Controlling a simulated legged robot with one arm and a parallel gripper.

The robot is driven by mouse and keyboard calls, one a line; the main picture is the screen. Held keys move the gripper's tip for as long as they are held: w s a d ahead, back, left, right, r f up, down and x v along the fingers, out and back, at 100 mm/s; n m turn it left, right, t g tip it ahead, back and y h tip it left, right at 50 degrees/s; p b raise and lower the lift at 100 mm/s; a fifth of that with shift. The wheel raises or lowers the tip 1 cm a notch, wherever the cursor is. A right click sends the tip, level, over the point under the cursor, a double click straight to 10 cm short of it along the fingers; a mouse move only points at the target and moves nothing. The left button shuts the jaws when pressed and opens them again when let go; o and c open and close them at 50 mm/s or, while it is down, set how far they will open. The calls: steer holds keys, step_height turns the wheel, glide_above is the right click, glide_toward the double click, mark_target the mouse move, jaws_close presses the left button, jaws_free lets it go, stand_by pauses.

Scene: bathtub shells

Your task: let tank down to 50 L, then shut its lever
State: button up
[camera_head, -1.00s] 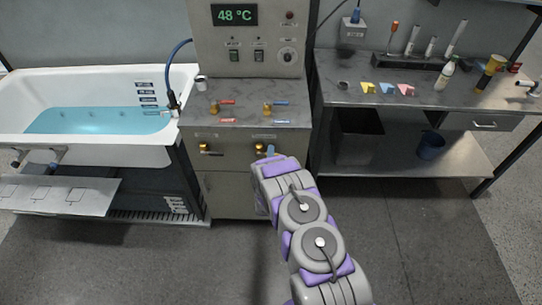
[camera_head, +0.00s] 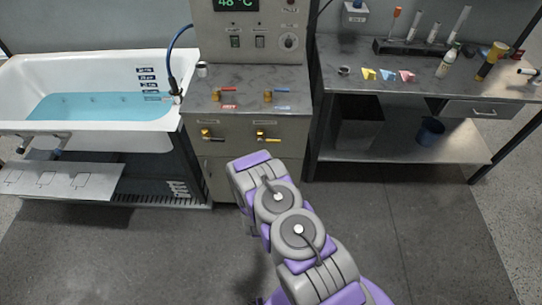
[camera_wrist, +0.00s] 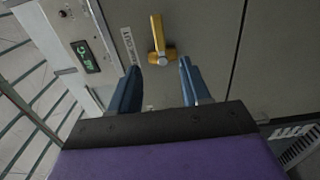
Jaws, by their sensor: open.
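The tank is a white tub (camera_head: 60,72) at the left of the head view, holding blue water (camera_head: 95,106). Dark level marks (camera_head: 149,78) run down its inner wall; their numbers are too small to read. Two brass levers, a left one (camera_head: 210,136) and a right one (camera_head: 268,137), sit on the cabinet front with handles roughly sideways. In the wrist view a yellow lever (camera_wrist: 156,34) lies just beyond my gripper (camera_wrist: 160,66). The blue fingers are apart with nothing between them. In the head view my arm hides the gripper.
The floor (camera_head: 420,230) in front is clear.

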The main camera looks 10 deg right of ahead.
steer(key=v, duration=0.3)
stand_by(0.6)
